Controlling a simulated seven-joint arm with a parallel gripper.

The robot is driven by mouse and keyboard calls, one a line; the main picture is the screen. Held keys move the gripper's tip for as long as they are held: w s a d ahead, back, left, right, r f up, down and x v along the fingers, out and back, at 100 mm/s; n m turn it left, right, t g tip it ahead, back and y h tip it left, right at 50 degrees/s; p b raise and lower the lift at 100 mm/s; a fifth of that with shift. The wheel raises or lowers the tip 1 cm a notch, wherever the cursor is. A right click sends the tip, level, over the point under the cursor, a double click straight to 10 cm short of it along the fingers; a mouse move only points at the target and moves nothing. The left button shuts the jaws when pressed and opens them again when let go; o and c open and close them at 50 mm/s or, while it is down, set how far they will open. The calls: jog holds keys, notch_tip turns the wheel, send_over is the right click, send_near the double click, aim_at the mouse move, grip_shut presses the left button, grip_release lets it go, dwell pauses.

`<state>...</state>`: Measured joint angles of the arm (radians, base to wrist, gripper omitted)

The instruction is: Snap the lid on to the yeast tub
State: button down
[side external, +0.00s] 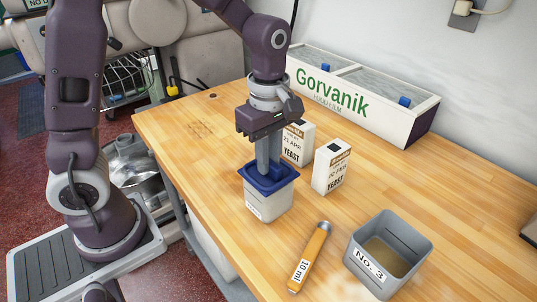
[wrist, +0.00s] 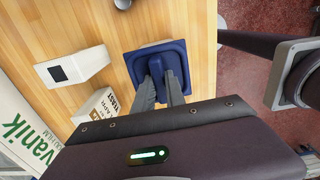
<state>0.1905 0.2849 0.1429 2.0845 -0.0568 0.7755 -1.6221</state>
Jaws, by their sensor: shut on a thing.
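The yeast tub (side external: 268,206) is a pale square container with a label, upright on the wooden worktop. The dark blue square lid (side external: 286,179) lies over its mouth, roughly level and lined up with it. I cannot tell whether its rim is snapped down all round. My gripper (side external: 268,170) points straight down and is shut on the lid's raised middle part. In the wrist view the lid (wrist: 138,69) shows from above with my gripper's fingertips (wrist: 163,80) on its grip.
Two yeast cartons (side external: 331,167) (side external: 298,143) stand close behind and right of the tub. An orange-handled tool marked 10 ml (side external: 309,258) and a grey No. 3 tin (side external: 414,252) lie to the front right. A long Gorvanik box (side external: 360,99) stands along the wall.

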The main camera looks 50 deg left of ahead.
jog(key=shift+f, duration=0.5)
jog(key=c, duration=1.3)
grip_release()
notch_tip(320, 180, up, 7)
jog(key=shift+f, duration=0.15)
jog(key=shift+s+r, duration=0.1)
jog(key=shift+r, duration=0.2)
jog(key=s+a+r+m+t, duration=0.1)
jog(key=s+r+m+t, duration=0.1)
jog(key=s+m, duration=0.6)
jog(key=s+a+r+m+t, duration=0.1)
jog(key=s+r+m+t, duration=0.2)
jog(key=s+m, duration=0.5)
jog(key=shift+a+m+t, duration=0.15)
jog(key=shift+m+t, duration=0.15)
jog(key=shift+m, duration=0.9)
